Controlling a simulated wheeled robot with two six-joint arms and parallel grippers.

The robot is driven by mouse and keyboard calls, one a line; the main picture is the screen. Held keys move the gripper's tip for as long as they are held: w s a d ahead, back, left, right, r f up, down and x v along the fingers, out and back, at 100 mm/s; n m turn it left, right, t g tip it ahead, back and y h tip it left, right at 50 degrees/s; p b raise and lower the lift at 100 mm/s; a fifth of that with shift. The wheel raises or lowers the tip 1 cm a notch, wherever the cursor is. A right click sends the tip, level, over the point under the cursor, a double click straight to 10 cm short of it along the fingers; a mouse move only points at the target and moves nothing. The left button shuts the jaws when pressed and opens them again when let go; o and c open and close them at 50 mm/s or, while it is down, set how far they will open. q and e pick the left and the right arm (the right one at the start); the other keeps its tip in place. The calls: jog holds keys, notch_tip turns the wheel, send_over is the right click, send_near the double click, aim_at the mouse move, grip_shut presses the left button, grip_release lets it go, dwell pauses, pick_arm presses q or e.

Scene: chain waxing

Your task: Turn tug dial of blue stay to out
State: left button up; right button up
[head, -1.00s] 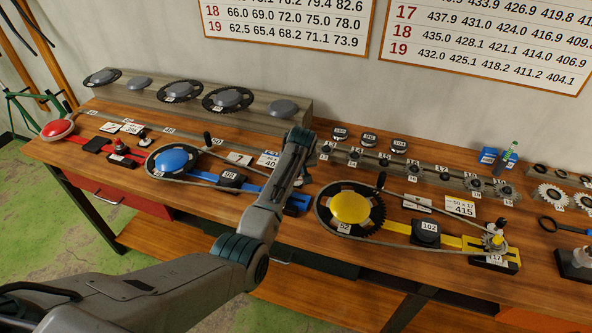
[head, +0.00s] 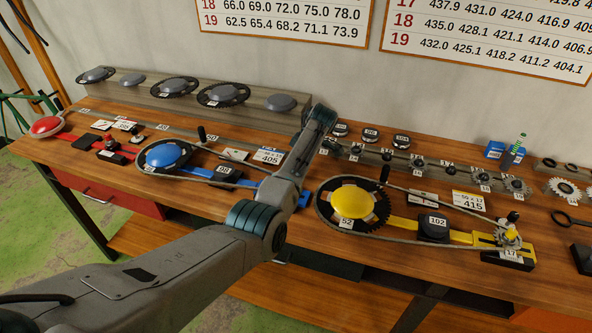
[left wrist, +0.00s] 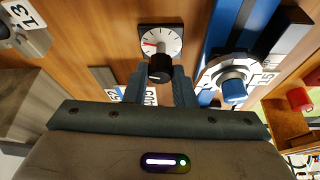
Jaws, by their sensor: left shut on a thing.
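The blue stay (head: 197,172) lies on the bench, with a blue-capped chainring (head: 168,155) at its left end. My left arm covers part of its right end. In the left wrist view the blue bar (left wrist: 222,30) runs at the right, with a toothed wheel and blue knob (left wrist: 234,91) on it. Beside it is the tug dial (left wrist: 161,41), with a white face, tick marks and a red pointer toward the left. My left gripper (left wrist: 160,80) is shut on the dial's black knob (left wrist: 160,68). The gripper is hidden in the head view. My right gripper is not seen.
A yellow stay (head: 405,225) with chain stands to the right, and a red one (head: 80,138) to the left. A 405 card (head: 269,157) lies behind the blue stay. A rail of small sprockets (head: 425,165) runs behind.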

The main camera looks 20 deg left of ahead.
pick_arm(q)
jog(key=shift+w+n+g+b, duration=0.15)
jog(key=shift+n+g+b, duration=0.55)
jog(key=shift+n+b, duration=1)
jog(key=o, duration=1)
jog(key=shift+b+v, duration=1.8)
jog(key=shift+v, duration=3.6)
